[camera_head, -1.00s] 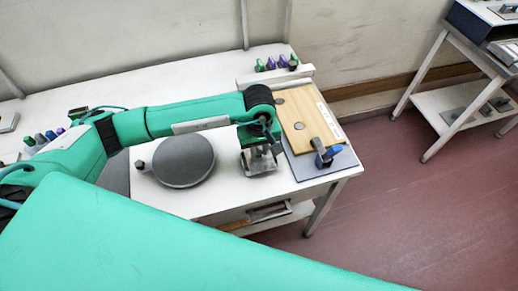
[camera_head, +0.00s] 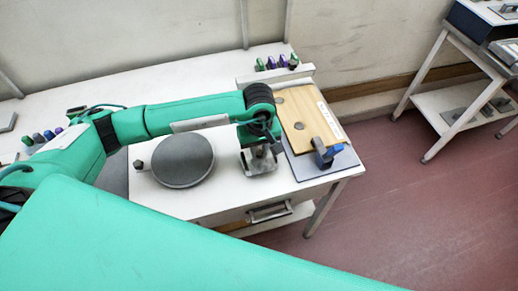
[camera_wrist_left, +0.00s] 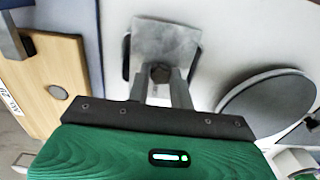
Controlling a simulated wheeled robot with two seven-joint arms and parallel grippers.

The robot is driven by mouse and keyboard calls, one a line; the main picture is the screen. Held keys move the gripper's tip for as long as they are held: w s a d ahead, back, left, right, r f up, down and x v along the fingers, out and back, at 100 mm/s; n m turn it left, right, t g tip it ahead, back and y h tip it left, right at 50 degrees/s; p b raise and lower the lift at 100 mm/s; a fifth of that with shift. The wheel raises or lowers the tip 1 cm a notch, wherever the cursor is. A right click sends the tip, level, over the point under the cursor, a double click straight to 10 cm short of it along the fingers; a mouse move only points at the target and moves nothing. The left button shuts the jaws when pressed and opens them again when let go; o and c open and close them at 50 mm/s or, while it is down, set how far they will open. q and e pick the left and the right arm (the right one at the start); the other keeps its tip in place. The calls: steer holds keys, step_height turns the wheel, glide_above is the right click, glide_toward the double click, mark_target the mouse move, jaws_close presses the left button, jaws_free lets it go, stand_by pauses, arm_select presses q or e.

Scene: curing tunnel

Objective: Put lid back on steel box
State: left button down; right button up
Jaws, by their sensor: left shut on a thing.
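My left gripper (camera_head: 258,150) reaches down over the white table, shut on the small knob of a square grey metal lid. In the left wrist view the gripper (camera_wrist_left: 160,82) has both fingers closed around the knob, and the lid (camera_wrist_left: 165,40) lies flat beyond them. Dark rounded edges of what looks like the steel box (camera_wrist_left: 127,58) show on both sides beneath the lid. I cannot tell whether the lid touches the box. In the head view the grey box and lid (camera_head: 262,168) are mostly hidden under the gripper. My right gripper is not in view.
A round grey disc (camera_head: 183,160) stands left of the gripper. A wooden board (camera_head: 303,122) with a blue-and-grey clamp (camera_head: 327,153) lies close on the right. Several coloured items (camera_head: 277,62) stand at the back.

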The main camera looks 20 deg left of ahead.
arm_select(q)
steer(key=c, duration=0.7)
jaws_free()
steer(key=shift+r, duration=0.15)
steer(key=shift+r+p, duration=0.95)
steer(key=shift+r, duration=2.4)
jaws_close()
